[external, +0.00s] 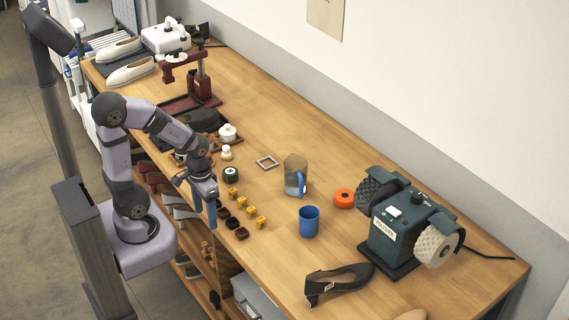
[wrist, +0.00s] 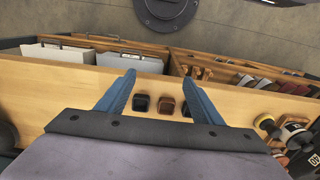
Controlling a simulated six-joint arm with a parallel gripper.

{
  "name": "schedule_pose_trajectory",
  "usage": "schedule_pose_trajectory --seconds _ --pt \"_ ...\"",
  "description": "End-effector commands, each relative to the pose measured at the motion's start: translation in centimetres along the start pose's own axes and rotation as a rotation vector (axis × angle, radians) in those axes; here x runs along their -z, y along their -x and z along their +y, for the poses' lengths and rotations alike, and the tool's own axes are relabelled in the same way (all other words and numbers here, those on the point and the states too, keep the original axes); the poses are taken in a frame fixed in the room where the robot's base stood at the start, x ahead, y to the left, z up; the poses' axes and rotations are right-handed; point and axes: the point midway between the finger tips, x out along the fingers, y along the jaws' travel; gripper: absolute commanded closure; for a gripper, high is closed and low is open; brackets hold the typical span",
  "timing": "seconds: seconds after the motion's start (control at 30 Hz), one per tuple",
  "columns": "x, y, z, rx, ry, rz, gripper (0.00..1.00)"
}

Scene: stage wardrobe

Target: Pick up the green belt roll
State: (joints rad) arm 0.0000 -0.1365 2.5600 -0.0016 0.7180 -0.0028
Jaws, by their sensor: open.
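The green belt roll (external: 230,174) is a small dark green roll with a pale centre, lying on the wooden bench near its front edge in the external view. A small white-topped knob stands just behind it, and a row of yellow blocks starts just in front of it. My gripper (external: 204,203) points down at the bench's front edge, apart from the roll and nearer the camera. In the wrist view, its two blue fingers (wrist: 158,76) are spread with nothing between them. I cannot surely identify the roll among the round things at the right of that view.
Dark square pieces (external: 232,223) and yellow blocks (external: 248,211) line the front edge. A blue cup (external: 309,221), a jug (external: 294,176), an orange roll (external: 344,198) and a green grinder (external: 398,228) stand to the right.

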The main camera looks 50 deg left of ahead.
Motion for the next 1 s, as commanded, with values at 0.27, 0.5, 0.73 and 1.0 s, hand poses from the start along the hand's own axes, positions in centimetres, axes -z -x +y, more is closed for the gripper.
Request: schedule_pose_trajectory --seconds 0.27,0.5,0.73,1.0 --pt "0.0 0.0 0.0 0.0 0.0 0.0 0.36" --pt "-0.3 0.7 -1.8 -0.001 0.082 -0.016 0.36" --pt "-3.0 0.2 -6.6 -0.027 0.336 -0.163 0.36" --pt "1.3 -0.2 -13.7 -0.143 0.772 -0.17 0.36"
